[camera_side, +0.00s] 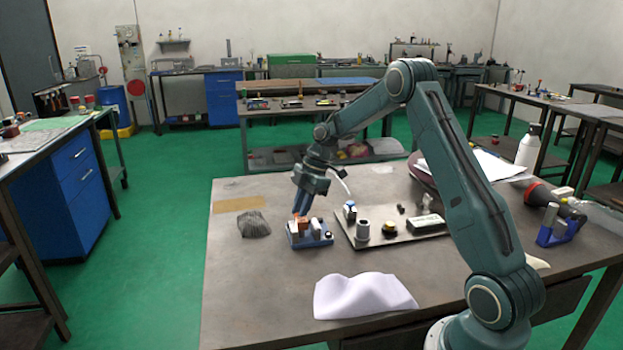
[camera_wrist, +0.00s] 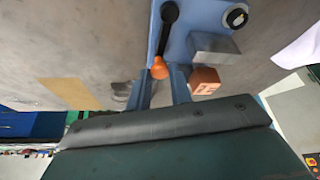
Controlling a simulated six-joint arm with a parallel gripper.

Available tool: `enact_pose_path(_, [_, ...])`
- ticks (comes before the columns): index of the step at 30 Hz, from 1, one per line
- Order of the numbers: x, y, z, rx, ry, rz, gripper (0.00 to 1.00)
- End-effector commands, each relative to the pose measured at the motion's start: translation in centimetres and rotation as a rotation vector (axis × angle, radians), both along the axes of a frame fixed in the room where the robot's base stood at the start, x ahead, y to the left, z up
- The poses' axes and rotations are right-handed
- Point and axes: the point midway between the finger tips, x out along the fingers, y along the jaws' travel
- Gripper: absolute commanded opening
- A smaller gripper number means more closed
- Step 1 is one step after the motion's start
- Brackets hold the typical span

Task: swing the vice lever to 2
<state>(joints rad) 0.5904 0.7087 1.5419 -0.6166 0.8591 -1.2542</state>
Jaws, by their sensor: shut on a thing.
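The blue vice (camera_side: 318,239) stands on the table near its left side; its blue base (camera_wrist: 199,20) fills the upper middle of the wrist view. The vice lever (camera_wrist: 165,38) is a black bar with an orange knob (camera_wrist: 160,69) at its end, pointing toward my gripper. My gripper (camera_side: 300,211) reaches down to the vice, and in the wrist view its two fingers (camera_wrist: 160,85) stand on either side of the knob, shut on it. A grey block (camera_wrist: 215,47) and a copper-coloured block (camera_wrist: 205,80) sit beside the lever. I cannot read any position numbers.
A dark crumpled cloth (camera_side: 255,225) lies just left of the vice. A tray (camera_side: 398,238) with several small parts is to its right. A white cloth (camera_side: 362,296) lies in front. A blue holder (camera_side: 560,230) stands at the far right. The table's front left is bare.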

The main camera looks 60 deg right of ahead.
Motion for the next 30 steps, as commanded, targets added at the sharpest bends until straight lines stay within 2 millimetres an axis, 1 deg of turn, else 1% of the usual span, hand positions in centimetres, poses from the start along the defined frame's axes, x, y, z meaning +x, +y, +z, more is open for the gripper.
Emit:
enact_pose_path(9, [-0.1, 0.0, 0.0, 0.001, 0.002, 0.001, 0.00])
enact_pose_path(10, [-0.1, 0.0, 0.0, 0.001, 0.002, 0.001, 0.25])
enact_pose_path(12, [0.0, 0.0, 0.0, 0.001, 0.002, 0.001, 0.39])
enact_pose_path(13, [0.0, 0.0, 0.0, 0.001, 0.002, 0.001, 0.43])
enact_pose_path(23, [0.0, 0.0, 0.1, 0.000, 0.000, 0.000, 0.43])
enact_pose_path(26, [-0.1, -0.1, 0.3, 0.001, -0.001, 0.000, 0.43])
enact_pose_path(30, [-0.2, -0.5, 1.2, 0.001, -0.001, 0.000, 0.43])
